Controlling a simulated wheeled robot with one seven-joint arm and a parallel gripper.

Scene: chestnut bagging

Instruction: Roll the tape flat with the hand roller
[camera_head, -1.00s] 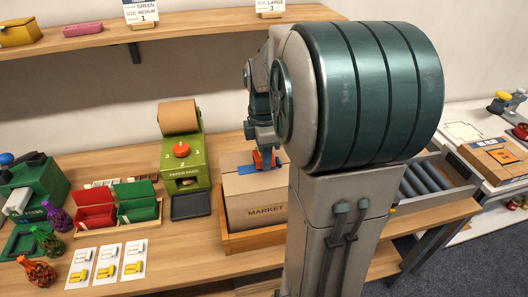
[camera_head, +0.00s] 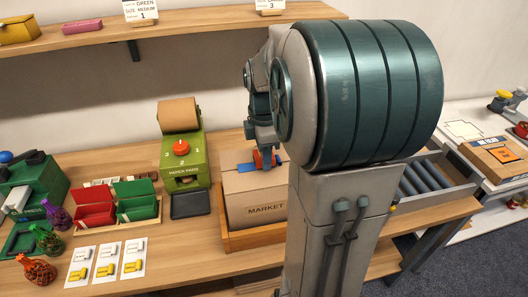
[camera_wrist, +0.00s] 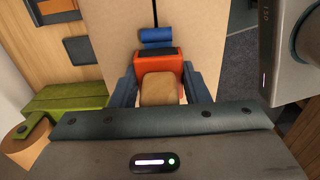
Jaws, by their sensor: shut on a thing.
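The hand roller (camera_wrist: 169,60), with a red-orange body, is held between the two blue-grey fingers of my gripper (camera_wrist: 160,77). A blue cylinder at its front (camera_wrist: 157,38) lies over the carton's top, near a dark seam line. In the head view the red part of the roller (camera_head: 266,160) is at the top of the cardboard carton (camera_head: 262,198) marked MARKET. My arm hides the carton's right side. I cannot tell how firmly the roller touches the tape.
The carton sits in a wooden tray (camera_head: 250,239) on the bench. A green paper dispenser (camera_head: 184,158) stands to its left, with red (camera_head: 95,208) and green (camera_head: 136,202) bins farther left. A roller conveyor (camera_head: 428,180) lies to the right. A shelf (camera_head: 80,41) runs above the bench.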

